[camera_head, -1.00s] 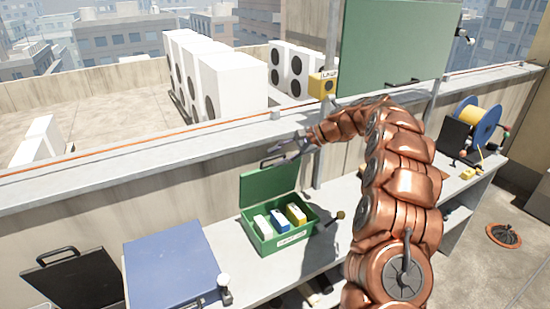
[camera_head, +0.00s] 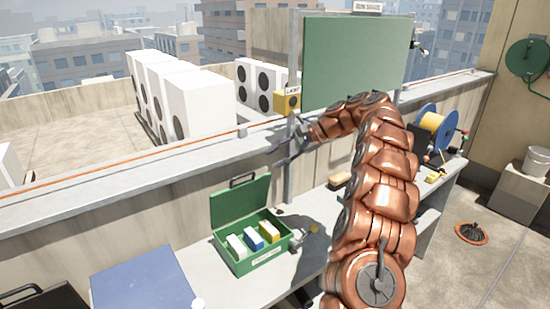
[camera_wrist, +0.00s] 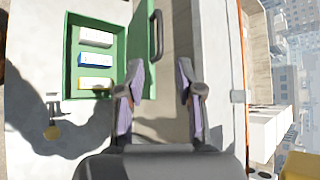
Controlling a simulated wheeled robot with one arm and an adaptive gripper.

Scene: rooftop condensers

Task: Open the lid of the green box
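The green box (camera_head: 262,262) stands on the bench with its lid (camera_head: 240,203) raised upright at the wall side. A dark handle (camera_head: 244,180) is on the lid's upper edge. White, blue and yellow blocks (camera_head: 254,242) lie inside the box. My gripper (camera_head: 288,152) is above and to the right of the lid, apart from it. In the wrist view, my gripper (camera_wrist: 160,75) has its two fingers spread with nothing between them.
A blue panel (camera_head: 146,283) lies left of the box. A small knobbed lever (camera_head: 312,228) is at the box's right. A green board (camera_head: 355,55) stands above the wall. A yellow cable reel (camera_head: 436,122) is farther right on the bench. The parapet (camera_head: 150,160) runs behind.

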